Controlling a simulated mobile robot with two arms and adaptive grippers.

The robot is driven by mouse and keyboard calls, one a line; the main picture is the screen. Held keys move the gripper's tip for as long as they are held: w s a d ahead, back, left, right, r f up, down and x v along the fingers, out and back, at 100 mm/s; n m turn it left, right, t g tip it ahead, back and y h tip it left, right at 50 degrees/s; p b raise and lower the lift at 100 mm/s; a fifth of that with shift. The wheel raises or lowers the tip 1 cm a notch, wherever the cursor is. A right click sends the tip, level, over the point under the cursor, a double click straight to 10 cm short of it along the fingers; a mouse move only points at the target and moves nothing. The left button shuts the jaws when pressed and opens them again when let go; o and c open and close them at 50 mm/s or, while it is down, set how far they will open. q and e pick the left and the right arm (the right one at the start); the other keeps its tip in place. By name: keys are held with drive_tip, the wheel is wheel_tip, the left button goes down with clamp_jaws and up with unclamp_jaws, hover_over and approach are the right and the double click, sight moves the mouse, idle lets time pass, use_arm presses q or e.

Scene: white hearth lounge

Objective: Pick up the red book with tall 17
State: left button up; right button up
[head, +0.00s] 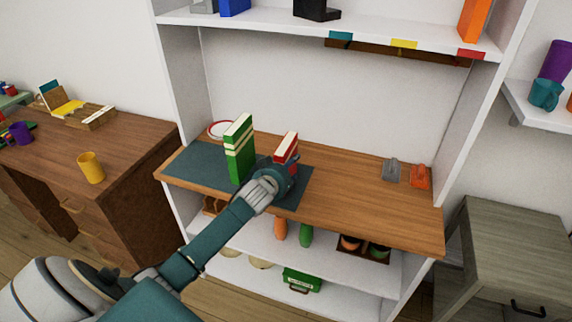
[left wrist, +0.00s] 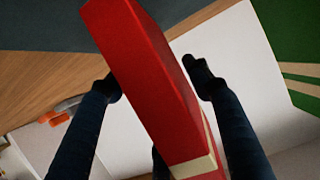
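The red book (head: 286,147) stands upright on the dark mat (head: 193,168) on the wooden shelf top, its pale page edges showing. My left gripper (head: 279,176) is at the book and hides its lower part in the head view. In the left wrist view the red book (left wrist: 140,70) runs between the spread fingers of my left gripper (left wrist: 154,84). One dark finger is on each side of it, and a gap shows by the right finger. I cannot tell if the left finger touches it. No label is readable. My right gripper is not in view.
Green books (head: 239,150) stand upright just left of the red book. A red-rimmed plate (head: 221,129) is behind them. Grey (head: 391,170) and orange (head: 420,177) items sit at the right end of the wooden top. The wood between is clear. An upper shelf (head: 290,27) overhangs.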

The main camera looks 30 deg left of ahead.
use_arm(q)
drive_tip(key=c, duration=0.8)
drive_tip(key=shift+r, duration=0.1)
clamp_jaws()
